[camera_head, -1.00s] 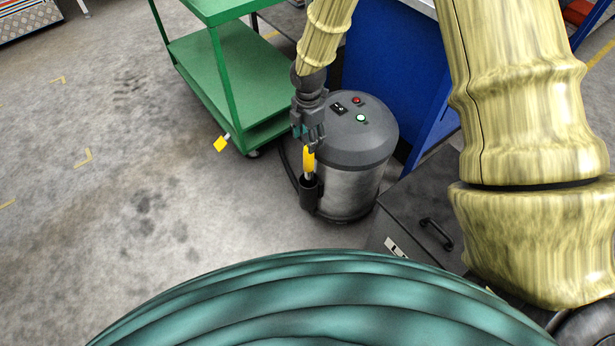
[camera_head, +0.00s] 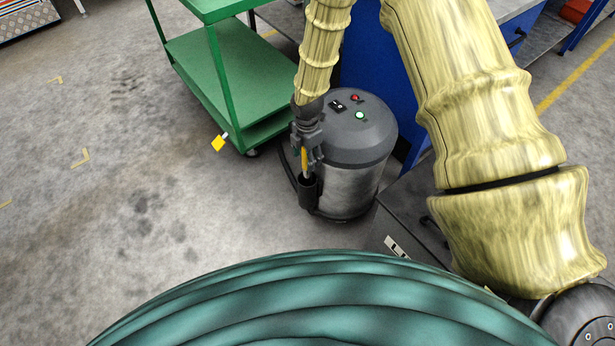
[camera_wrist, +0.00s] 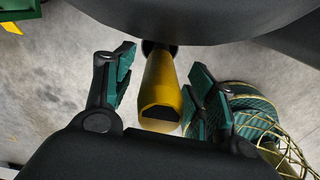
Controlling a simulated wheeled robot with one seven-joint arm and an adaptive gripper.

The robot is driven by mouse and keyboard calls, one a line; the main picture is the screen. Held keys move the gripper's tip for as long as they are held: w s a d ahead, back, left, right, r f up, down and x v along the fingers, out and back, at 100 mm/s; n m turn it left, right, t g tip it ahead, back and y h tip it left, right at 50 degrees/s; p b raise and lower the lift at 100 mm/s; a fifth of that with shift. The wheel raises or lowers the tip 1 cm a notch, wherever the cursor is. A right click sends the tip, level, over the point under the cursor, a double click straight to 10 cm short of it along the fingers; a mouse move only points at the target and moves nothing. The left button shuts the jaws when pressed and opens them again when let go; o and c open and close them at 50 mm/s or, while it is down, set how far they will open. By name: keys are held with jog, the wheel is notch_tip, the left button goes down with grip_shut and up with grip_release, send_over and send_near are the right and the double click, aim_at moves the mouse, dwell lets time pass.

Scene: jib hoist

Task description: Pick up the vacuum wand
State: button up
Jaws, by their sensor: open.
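The vacuum wand (camera_head: 304,160) has a yellow handle and stands upright in a dark holder (camera_head: 308,190) on the side of the grey vacuum (camera_head: 352,180). In the wrist view, the yellow handle (camera_wrist: 160,92) points toward the camera, with a dark opening at its near end. My gripper (camera_head: 308,162) is open and reaches down around the handle. In the wrist view, the fingers of my gripper (camera_wrist: 160,88) stand on both sides of the handle, with gaps visible. The wand's lower part is hidden in the holder.
A blue cabinet (camera_head: 375,70) is close behind. A dark grey box (camera_head: 405,215) lies to the right. The floor at left is clear.

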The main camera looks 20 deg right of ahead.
grip_shut()
jog(key=shift+r, duration=0.1)
dwell(0.3)
